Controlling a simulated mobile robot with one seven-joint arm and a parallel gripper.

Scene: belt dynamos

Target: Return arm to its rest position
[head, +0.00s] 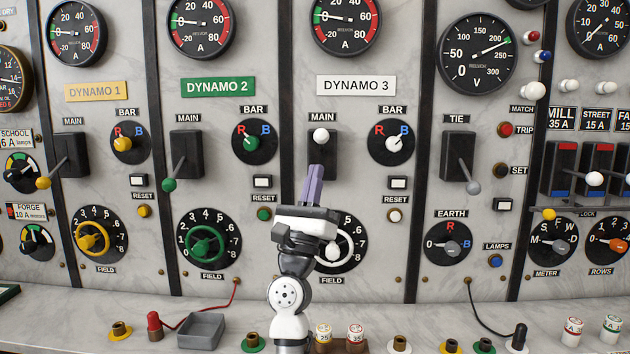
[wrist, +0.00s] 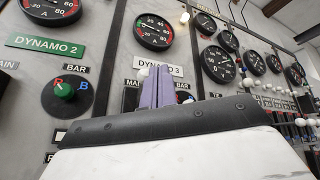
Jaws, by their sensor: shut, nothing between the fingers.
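My gripper (head: 316,178) has purple fingers pointing up, held together with nothing between them. In the head view it stands in front of the DYNAMO 3 panel, its fingertips over the lower part of the black MAIN switch plate (head: 329,150). The white knob of that switch (head: 320,135) is up, just above the fingertips; I cannot tell whether they touch. My wrist hides part of the DYNAMO 3 field wheel (head: 346,246). The wrist view shows the fingers (wrist: 157,88) below the DYNAMO 3 label (wrist: 158,66).
The DYNAMO 1 MAIN lever (head: 44,183) and DYNAMO 2 MAIN lever (head: 169,185) are down, as is the TIE lever (head: 473,187). Below, the ledge holds a grey tray (head: 201,331), a red plug (head: 154,322), a black plug (head: 519,337) and sockets.

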